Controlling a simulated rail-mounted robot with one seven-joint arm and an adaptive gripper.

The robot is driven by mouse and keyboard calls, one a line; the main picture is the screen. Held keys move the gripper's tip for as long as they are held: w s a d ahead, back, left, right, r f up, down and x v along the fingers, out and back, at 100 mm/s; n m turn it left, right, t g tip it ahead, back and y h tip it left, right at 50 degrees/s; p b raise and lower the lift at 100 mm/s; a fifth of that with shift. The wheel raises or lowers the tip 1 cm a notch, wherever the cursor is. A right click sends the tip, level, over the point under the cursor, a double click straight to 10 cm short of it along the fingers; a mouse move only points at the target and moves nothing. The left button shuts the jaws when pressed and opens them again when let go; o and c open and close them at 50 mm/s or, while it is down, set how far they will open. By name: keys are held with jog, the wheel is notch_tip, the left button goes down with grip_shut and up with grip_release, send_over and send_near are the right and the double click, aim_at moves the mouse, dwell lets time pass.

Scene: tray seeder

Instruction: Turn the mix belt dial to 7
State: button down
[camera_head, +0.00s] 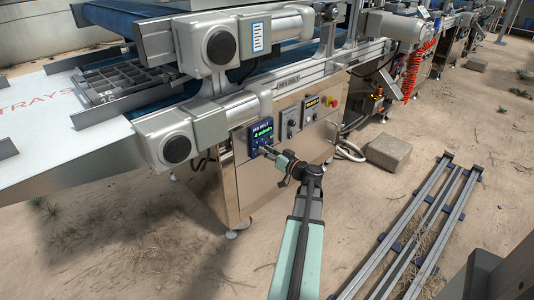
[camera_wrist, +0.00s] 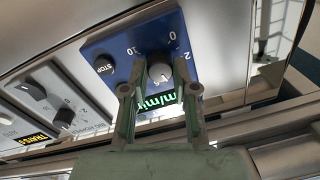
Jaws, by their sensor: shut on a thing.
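The mix belt panel (camera_head: 261,133) is a small blue box on the machine's steel front, and its green display appears to read 4 m/min. The numbers 0, 2 and 10 are legible; others are hidden by the fingers. My gripper (camera_wrist: 163,78) is shut on the dial, one finger on each side. In the head view my gripper (camera_head: 268,150) reaches the lower part of the panel and hides the dial.
A black STOP button (camera_wrist: 103,64) sits beside the dial. A grey panel with knobs (camera_wrist: 62,108) is close by. In the head view, a motor housing (camera_head: 172,140) juts out left of the panel. A concrete block (camera_head: 388,152) and metal rails (camera_head: 425,225) lie on the sandy ground.

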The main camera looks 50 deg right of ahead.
jog(key=m+h+p, duration=0.1)
jog(key=m+p, duration=0.1)
jog(key=m, duration=1.2)
jog(key=shift+a, duration=0.1)
dwell(0.5)
jog(key=c, duration=0.9)
grip_release()
jog(key=shift+w, duration=0.1)
jog(key=s+a, duration=0.2)
jog(key=s, duration=1)
jog(key=shift+f, duration=0.35)
